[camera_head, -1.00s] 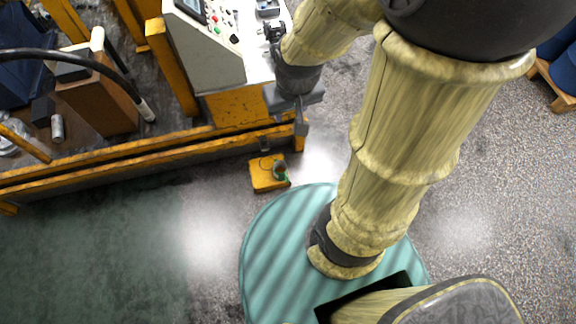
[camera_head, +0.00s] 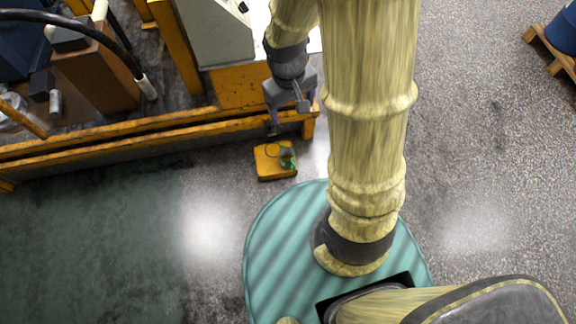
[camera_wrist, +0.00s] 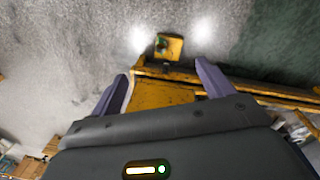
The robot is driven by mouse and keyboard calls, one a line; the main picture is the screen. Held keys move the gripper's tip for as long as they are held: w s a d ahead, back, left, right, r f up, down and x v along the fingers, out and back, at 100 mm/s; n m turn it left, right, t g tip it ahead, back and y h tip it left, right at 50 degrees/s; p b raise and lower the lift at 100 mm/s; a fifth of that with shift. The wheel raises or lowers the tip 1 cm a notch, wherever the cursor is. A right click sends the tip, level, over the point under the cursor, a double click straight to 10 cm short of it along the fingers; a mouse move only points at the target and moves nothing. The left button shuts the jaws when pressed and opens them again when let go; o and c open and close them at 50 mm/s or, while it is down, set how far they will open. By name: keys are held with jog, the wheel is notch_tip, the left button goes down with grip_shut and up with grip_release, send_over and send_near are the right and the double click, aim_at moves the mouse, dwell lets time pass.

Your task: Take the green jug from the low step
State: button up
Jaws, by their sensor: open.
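The green jug (camera_head: 288,162) stands on the low yellow step (camera_head: 268,173), near the step's right side, beside the yellow machine frame. The jug is small in view and its details are hard to make out. In the wrist view the jug (camera_wrist: 161,44) sits on the step (camera_wrist: 174,52) at top middle, beyond my fingertips. My gripper (camera_head: 288,118) is above and a little behind the step, over the yellow rail, and apart from the jug. In the wrist view my gripper (camera_wrist: 160,75) has its two purple-grey fingers wide apart with nothing between them.
A yellow rail (camera_head: 150,136) runs along the machine behind the step. A control cabinet (camera_head: 215,35) stands behind it. A blue drum (camera_head: 562,38) on a wooden pallet (camera_head: 550,55) is at the far right. The floor (camera_head: 110,240) left of my base is clear.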

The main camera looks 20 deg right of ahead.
jog(key=w+f+n+h+b, duration=0.35)
jog(key=f+b, duration=0.75)
jog(key=f, duration=0.6)
jog(key=w+f+n+g+h+b, duration=0.1)
jog(key=w+f+n+h+b, duration=0.25)
jog(key=f+b, duration=1)
jog(key=w+f+n+h+b, duration=0.35)
jog(key=f+b, duration=0.35)
jog(key=f, duration=1.3)
jog(key=w+a+f+n+t+h+b, duration=0.1)
jog(key=w+a+f+n+t+b, duration=0.1)
jog(key=f+b, duration=0.4)
jog(key=w+a+f+n+t+h+b, duration=0.1)
jog(key=f+n+t+b, duration=0.4)
jog(key=f, duration=0.7)
jog(key=w+a+f+n+t+h+b, duration=0.1)
jog(key=w+a+f+n+t+b, duration=0.2)
jog(key=f+b, duration=0.5)
jog(key=shift+a+f+n+b, duration=0.3)
jog(key=shift+a+f+n, duration=0.25)
jog(key=shift+a+f, duration=0.3)
jog(key=shift+d+h, duration=0.1)
jog(key=shift+h, duration=0.15)
